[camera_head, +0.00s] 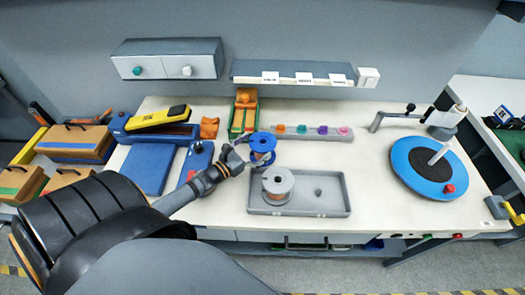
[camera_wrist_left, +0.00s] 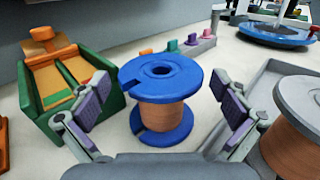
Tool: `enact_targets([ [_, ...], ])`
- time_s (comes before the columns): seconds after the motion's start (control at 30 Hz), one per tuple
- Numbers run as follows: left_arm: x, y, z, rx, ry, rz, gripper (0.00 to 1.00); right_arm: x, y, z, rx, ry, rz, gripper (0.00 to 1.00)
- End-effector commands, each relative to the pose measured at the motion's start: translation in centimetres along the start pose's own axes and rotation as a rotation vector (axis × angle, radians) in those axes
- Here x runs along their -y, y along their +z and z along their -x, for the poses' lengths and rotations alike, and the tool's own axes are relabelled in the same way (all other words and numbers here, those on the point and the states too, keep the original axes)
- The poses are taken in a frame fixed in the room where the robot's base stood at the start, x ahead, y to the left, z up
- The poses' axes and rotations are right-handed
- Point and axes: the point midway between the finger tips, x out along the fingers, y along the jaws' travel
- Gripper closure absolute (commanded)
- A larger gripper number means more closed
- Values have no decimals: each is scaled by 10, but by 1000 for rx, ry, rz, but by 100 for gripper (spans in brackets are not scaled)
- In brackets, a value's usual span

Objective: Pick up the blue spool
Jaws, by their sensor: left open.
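The blue spool (camera_head: 262,142) has blue flanges and a copper-coloured winding. It stands upright on the white table, just behind the grey tray. It also shows in the left wrist view (camera_wrist_left: 161,76), centred between the fingers. My left gripper (camera_head: 240,155) is open at the left side of the spool. In the left wrist view the open fingers (camera_wrist_left: 165,108) stand to either side of the spool, with visible gaps and no clear contact. My right gripper is not in view.
A grey spool (camera_head: 278,180) stands in the grey tray (camera_head: 325,210), close to the right finger. A green and orange fixture (camera_wrist_left: 62,75) stands at left. A strip with coloured pegs (camera_head: 312,133) lies behind. A blue turntable (camera_head: 408,170) is farther right.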

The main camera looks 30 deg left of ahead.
Motion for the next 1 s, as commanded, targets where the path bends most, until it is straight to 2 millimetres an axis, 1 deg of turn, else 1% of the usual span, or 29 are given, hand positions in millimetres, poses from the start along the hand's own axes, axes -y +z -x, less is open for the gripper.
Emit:
enact_targets([
  [0.03, 0, -4, -10, 5, 3, 1, 0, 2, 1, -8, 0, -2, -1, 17],
  [0.17, 0, -2, -25, 2, 1, 1, 0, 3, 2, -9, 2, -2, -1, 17],
  [0.27, 0, -2, -28, -1, 2, 1, 0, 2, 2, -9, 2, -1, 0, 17],
  [0.4, 0, -1, -28, -1, 1, 1, 0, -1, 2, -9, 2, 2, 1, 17],
  [0.43, 0, -1, -28, -1, 1, 1, 1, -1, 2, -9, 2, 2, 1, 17],
  [0.9, 0, -2, -28, -1, 1, 1, 65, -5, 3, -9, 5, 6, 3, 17],
  [0.97, 0, -2, -28, -1, 1, 1, 72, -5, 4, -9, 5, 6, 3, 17],
  [1.0, 0, 0, -28, 3, -1, 1, 72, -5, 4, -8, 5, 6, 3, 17],
])
